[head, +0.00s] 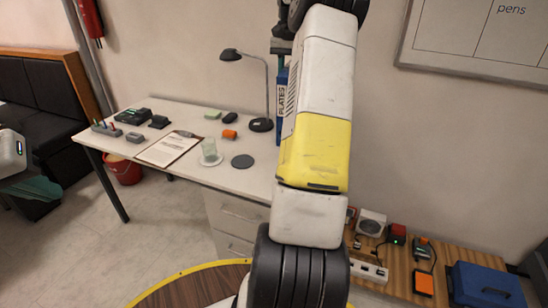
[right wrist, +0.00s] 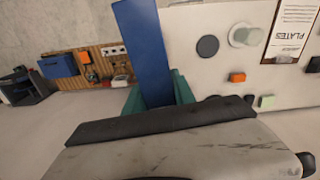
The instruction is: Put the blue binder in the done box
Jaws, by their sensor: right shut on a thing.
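The binder is held above the desk's right part. My left gripper (head: 36,190) is at the left edge of the head view, partly cut off, away from the binder; its opening cannot be judged. No box with a readable done label shows; a dark open box (right wrist: 32,86) stands at the wrist view's left.
The white desk (head: 190,165) bears a lamp (head: 250,75), a clipboard (head: 168,149), a glass (head: 209,150) and small items. A wooden bench (head: 400,262) at lower right holds devices and a blue toolbox (head: 486,287). A red bucket (head: 124,170) stands under the desk.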

